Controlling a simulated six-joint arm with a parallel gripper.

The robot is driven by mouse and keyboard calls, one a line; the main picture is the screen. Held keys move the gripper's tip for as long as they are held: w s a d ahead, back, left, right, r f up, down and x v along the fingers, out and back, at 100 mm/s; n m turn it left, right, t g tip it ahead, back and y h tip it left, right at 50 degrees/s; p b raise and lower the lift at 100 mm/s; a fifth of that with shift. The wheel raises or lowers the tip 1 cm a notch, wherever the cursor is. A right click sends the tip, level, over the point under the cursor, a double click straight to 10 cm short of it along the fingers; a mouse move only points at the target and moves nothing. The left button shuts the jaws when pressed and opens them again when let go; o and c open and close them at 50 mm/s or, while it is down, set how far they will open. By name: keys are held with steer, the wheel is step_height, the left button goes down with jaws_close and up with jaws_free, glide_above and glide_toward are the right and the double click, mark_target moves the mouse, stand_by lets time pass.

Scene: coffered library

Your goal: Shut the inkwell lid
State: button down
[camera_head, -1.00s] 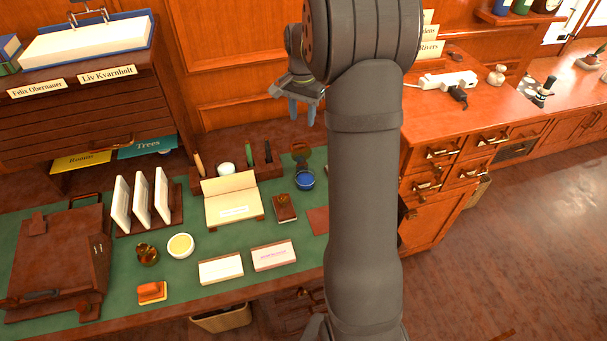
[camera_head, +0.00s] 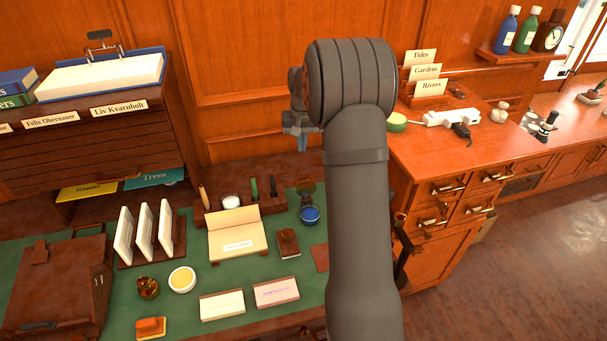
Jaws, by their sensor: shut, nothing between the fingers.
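The inkwell (camera_head: 310,215) is a small round pot with blue showing on top. It stands on the green desk top, just left of my forearm. Its dark round lid (camera_head: 306,187) stands raised at the back of the pot, so the inkwell is open. My gripper (camera_head: 302,144) is shut and empty. It shows above the lid in the picture, apart from it, and is partly hidden by my wrist.
Left of the inkwell are a pen stand (camera_head: 242,212), a cream box (camera_head: 236,240) and a small brown book (camera_head: 288,243). White cards (camera_head: 145,232) stand further left. A drawer cabinet (camera_head: 440,205) is on the right. My forearm hides part of the desk.

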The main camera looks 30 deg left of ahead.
mark_target(305, 185)
step_height(305, 185, down, 10)
steer(key=n, duration=0.2)
steer(key=shift+s+d, duration=0.2)
steer(key=shift+d, duration=0.05)
stand_by(0.4)
steer(key=shift+d, duration=0.1)
stand_by(0.4)
steer(key=shift+s+r+t+y, duration=0.15)
steer(key=shift+t+y, duration=0.35)
steer(key=shift+s+d+r+t+y, duration=0.2)
steer(key=shift+s+d+t+y, duration=0.1)
steer(key=shift+t+y, duration=0.4)
